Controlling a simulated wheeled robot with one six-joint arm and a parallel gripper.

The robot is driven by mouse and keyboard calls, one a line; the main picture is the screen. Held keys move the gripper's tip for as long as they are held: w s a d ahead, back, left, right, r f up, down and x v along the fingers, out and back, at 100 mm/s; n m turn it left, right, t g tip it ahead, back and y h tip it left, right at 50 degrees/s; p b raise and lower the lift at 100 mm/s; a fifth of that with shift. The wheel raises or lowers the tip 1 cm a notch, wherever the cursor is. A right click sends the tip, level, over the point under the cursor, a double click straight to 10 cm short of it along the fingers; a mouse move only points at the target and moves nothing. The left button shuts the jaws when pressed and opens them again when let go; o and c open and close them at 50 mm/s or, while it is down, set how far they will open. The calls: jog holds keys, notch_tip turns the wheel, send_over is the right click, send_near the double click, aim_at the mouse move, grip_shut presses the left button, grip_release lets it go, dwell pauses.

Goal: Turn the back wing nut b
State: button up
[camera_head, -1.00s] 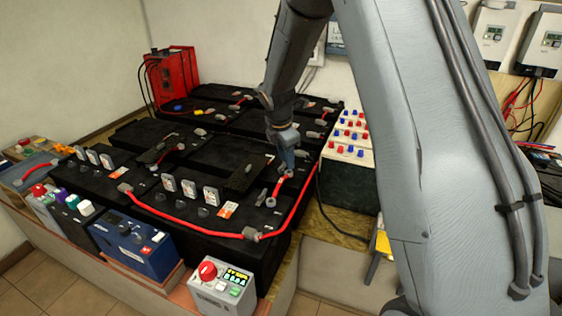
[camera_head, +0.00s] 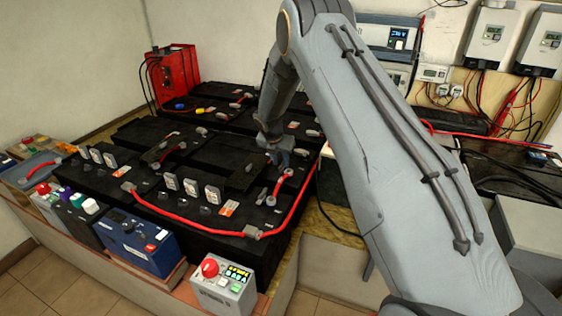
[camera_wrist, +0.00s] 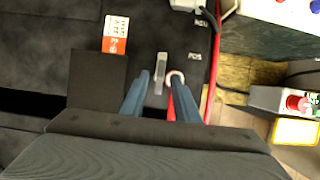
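My gripper (camera_head: 276,158) points down over the right side of the black batteries, just behind the short red cable link (camera_head: 278,187). In the wrist view, my gripper's two blue fingers (camera_wrist: 160,95) stand apart with a gap between them. A small grey upright piece (camera_wrist: 160,73), which looks like a wing nut, shows in line with that gap; I cannot tell whether the fingers touch it. A ring lug (camera_wrist: 175,75) on a red cable lies beside it, near the right finger. I cannot tell which wing nut is b.
Black batteries (camera_head: 214,152) fill the bench. A long red cable (camera_head: 190,222) runs along their front. A blue box (camera_head: 134,243) and a grey box with a red knob (camera_head: 222,285) stand in front. Inverters (camera_head: 492,35) hang at the back right.

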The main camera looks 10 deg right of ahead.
jog(key=shift+w+d+f, duration=0.1)
jog(key=shift+w+f, duration=0.05)
jog(key=shift+f, duration=0.3)
grip_shut()
